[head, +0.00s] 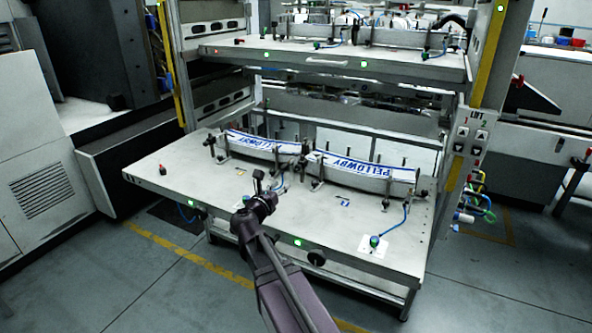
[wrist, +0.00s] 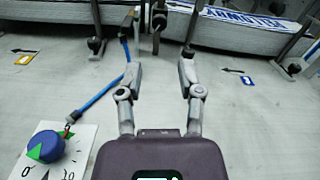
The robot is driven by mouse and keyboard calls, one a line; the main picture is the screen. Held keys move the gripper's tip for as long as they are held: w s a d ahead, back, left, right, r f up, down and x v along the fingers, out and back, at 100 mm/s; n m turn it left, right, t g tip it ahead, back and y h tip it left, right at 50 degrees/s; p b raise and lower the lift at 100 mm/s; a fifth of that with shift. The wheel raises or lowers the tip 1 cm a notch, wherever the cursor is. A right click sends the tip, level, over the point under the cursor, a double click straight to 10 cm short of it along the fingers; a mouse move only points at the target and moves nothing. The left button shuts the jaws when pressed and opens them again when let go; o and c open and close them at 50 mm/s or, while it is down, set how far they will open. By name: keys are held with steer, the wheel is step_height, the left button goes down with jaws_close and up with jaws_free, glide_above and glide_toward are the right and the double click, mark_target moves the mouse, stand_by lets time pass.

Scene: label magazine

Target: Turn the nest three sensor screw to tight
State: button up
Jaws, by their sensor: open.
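My gripper (head: 258,188) is over the lower table, in front of the gap between two label nests. In the wrist view my gripper (wrist: 160,72) has its two fingers apart, with nothing between the tips. Beyond them, at the top, stands a dark sensor bracket (wrist: 158,18) with small round parts; its screw is too small to make out. A blue cable (wrist: 97,101) runs from near the bracket to a blue knob (wrist: 44,146) with a green pointer, on a white dial plate at lower left. I cannot tell which nest is three.
The left label stack (head: 262,146) and right label stack (head: 362,174) lie between upright posts. Another blue knob (head: 375,241) sits at the table's right. An upper shelf (head: 340,62) overhangs the back. The front left of the lower table (head: 165,185) is mostly bare.

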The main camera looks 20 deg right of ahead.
mark_target(297, 168)
steer(key=x, duration=1.1)
steer(key=shift+w+d, duration=0.25)
